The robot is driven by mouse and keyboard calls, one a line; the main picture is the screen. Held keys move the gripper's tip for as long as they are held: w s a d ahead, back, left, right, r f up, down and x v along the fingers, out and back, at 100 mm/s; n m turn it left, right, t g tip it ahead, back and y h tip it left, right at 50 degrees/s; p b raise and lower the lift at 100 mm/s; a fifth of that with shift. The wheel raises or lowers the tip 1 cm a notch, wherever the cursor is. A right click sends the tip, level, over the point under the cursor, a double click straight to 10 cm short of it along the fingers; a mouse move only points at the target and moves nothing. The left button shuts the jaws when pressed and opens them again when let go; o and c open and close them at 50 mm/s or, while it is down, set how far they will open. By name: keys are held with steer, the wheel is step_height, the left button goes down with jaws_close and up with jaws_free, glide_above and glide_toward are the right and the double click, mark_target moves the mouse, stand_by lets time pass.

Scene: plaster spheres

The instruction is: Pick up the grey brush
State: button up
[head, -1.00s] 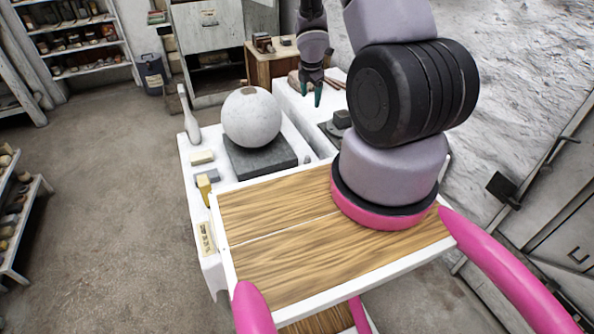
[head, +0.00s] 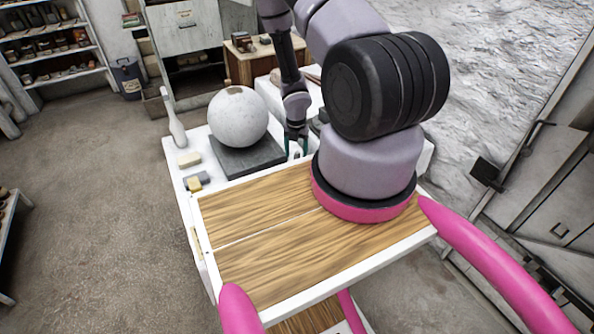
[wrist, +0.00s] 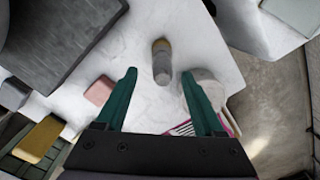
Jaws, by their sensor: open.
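A small grey cylinder with a tan band, which looks like the grey brush (wrist: 162,64), is on the white tabletop in the wrist view. It lies between and slightly ahead of my two green fingertips, with clear gaps on both sides. My gripper (wrist: 158,74) is open and empty, pointing down over the table. In the head view my gripper (head: 297,152) is low beside the dark slab, just behind the wood-topped surface. I cannot make out the brush there; the fingers and the surface's edge hide that spot.
A white sphere (head: 238,117) rests on a dark slab (head: 248,158) left of my gripper. A white bottle-shaped object (head: 174,118) and a pale block (head: 189,159) stand further left.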

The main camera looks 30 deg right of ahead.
steer(key=f, duration=0.4)
steer(key=shift+d, duration=0.25)
jaws_close()
steer(key=shift+r, duration=0.15)
step_height(320, 180, up, 28)
